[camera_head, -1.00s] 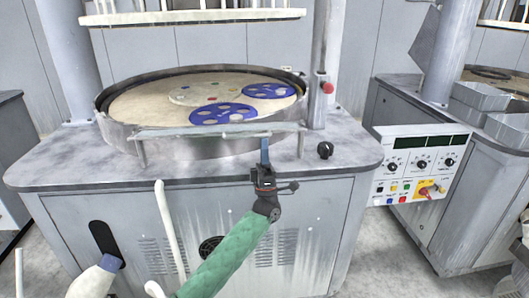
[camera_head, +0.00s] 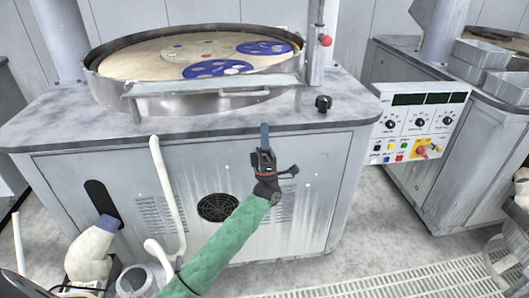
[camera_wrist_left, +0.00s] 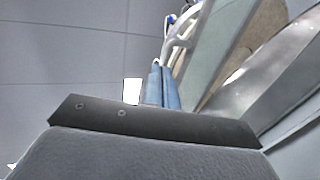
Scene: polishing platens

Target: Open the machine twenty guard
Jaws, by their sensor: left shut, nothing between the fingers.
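The guard (camera_head: 215,87) is a narrow, clear greenish panel along the front rim of the round polishing machine. It has a metal bar under its front edge and short posts. A translucent panel that looks like the guard (camera_wrist_left: 222,50) also shows in the left wrist view, beyond the fingers. My left gripper (camera_head: 264,130) is shut and empty, with its blue fingers pointing up. It appears in front of the machine's cabinet, below the guard and apart from it. The shut fingers (camera_wrist_left: 161,88) show in the wrist view. My right gripper is not in view.
The round basin (camera_head: 100,85) holds a pale platen with blue carrier discs (camera_head: 218,68). A red button (camera_head: 325,40) and a black knob (camera_head: 323,103) are to the right. A control panel (camera_head: 420,122) hangs further right. The floor in front (camera_head: 345,265) has free room.

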